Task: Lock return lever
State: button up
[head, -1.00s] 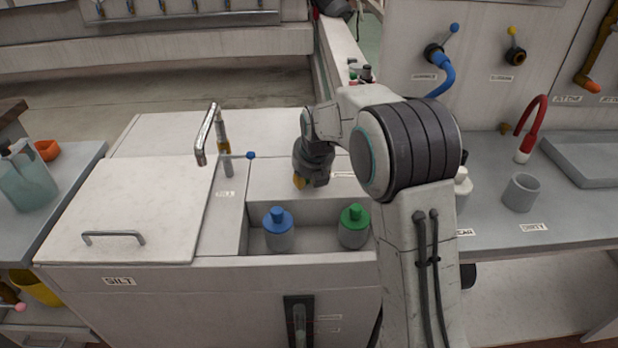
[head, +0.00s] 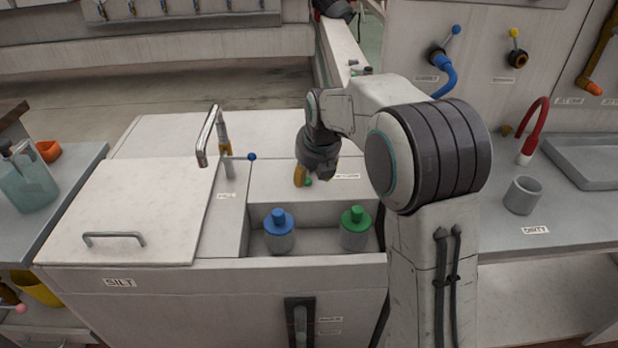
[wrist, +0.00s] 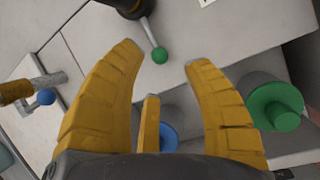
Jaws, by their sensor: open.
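The lever with a green ball knob (head: 308,181) is on the raised panel behind the sunken bay. In the wrist view the green knob (wrist: 160,56) sits on a thin metal stem from a dark round base (wrist: 133,8). My gripper (wrist: 163,70) is open and empty, its yellow fingers spread. The knob lies just beyond the fingertips, between them in that view, apart from them as far as I can tell.
A blue-capped bottle (head: 279,230) and a green-capped bottle (head: 355,228) stand in the bay below. A blue-knobbed lever (head: 252,157) and an upright metal handle (head: 207,135) are left of my gripper. The white lid (head: 130,205) is flat and clear.

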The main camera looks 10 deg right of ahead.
jog(key=v, duration=0.7)
jog(key=shift+r, duration=0.2)
